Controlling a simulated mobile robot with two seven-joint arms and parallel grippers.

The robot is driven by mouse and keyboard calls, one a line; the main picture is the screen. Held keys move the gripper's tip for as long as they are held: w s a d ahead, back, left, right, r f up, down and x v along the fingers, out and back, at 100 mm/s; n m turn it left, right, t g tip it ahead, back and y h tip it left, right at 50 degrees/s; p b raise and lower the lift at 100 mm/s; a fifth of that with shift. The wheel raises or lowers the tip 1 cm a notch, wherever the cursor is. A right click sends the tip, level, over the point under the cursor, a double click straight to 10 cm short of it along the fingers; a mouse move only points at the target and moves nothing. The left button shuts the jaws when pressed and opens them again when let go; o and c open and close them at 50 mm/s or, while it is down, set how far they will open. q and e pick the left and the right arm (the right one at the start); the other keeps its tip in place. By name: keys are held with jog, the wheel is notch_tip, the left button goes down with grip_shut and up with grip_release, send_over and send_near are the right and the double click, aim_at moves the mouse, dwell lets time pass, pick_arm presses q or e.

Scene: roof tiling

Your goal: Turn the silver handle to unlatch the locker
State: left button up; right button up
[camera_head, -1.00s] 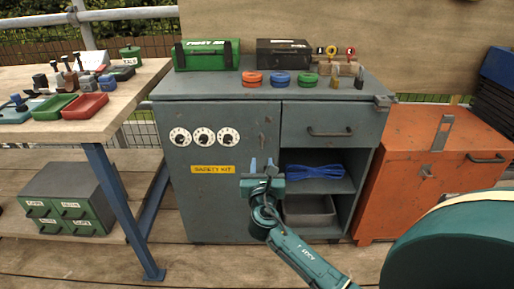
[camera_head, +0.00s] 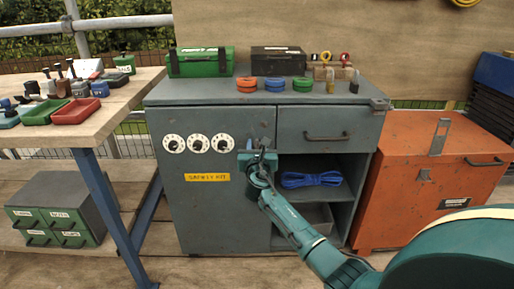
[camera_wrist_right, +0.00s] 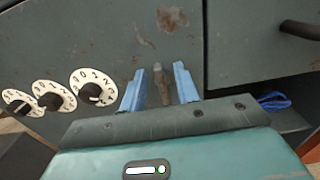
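The grey locker (camera_head: 200,220) stands ahead, its left door carrying three white dials (camera_head: 198,144) and a yellow "SAFETY KIT" label (camera_head: 208,177). In the right wrist view, a small brownish metal handle (camera_wrist_right: 162,84) stands near the door's right edge. My right gripper (camera_wrist_right: 160,67) is open, with one blue finger on each side of the handle and visible gaps. In the head view the right gripper (camera_head: 256,142) is at the door's right edge, right of the dials, and largely hides the handle. The left gripper is out of view.
Right of the door are a drawer (camera_head: 328,130) and an open shelf with blue rope (camera_head: 310,180). An orange cabinet (camera_head: 420,210) stands at right, a wooden workbench (camera_head: 120,105) at left. A green first-aid box (camera_head: 200,62) and coloured rolls are on top.

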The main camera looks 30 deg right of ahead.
grip_shut()
